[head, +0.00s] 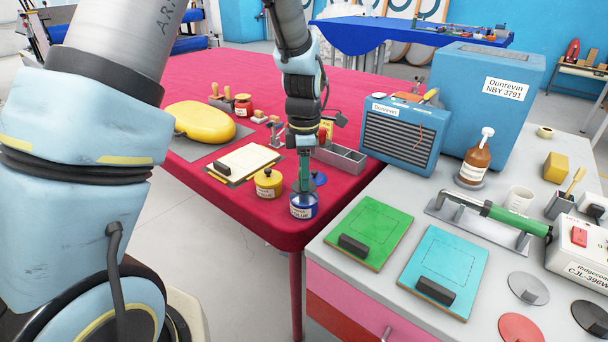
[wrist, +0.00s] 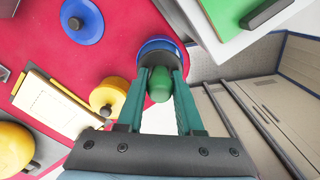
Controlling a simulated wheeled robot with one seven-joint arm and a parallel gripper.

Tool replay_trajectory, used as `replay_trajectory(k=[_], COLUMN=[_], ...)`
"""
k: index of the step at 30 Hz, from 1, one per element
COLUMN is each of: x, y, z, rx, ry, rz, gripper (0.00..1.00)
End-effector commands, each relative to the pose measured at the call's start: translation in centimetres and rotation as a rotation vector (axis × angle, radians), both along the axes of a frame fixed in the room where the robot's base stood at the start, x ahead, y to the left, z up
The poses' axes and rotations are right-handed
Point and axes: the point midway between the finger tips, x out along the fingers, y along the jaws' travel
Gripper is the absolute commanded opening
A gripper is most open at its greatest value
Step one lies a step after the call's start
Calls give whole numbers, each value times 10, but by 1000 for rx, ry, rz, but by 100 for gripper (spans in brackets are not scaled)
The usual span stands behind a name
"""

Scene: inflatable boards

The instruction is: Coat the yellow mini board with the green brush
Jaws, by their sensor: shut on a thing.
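The yellow mini board (head: 203,122) lies on a grey mat on the red table, left of my gripper; its edge also shows in the wrist view (wrist: 12,146). My gripper (head: 303,156) points down at the table's front corner and is shut on the green brush (head: 304,182). The brush's rounded green handle sits between the fingers in the wrist view (wrist: 160,82). Below it stands an open blue glue pot (head: 303,207), its rim also in the wrist view (wrist: 157,44). The brush's lower end is hidden at the pot's mouth, so its depth is unclear.
A closed yellow pot (head: 268,183) stands close left of the blue pot, with a blue lid (head: 319,178) behind. A cream pad (head: 243,162) lies beside the board. A grey tray (head: 342,160) and blue heater (head: 404,134) stand to the right. A grey bench holds green and turquoise boards.

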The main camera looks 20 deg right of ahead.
Motion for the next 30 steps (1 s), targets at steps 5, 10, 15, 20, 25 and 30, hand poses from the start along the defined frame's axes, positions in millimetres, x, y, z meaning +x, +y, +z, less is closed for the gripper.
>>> replay_trajectory(k=[5, 10, 15, 20, 25, 30], x=[-1, -1, -1, -1, 0, 0], y=[1, 1, 1, 0, 0, 0], z=[-2, -1, 8, 22, 35, 48], rx=[3, 3, 3, 2, 0, 1], ry=[2, 2, 2, 2, 1, 1], rz=[0, 0, 0, 1, 0, 0], gripper=[0, 0, 0, 0, 0, 0])
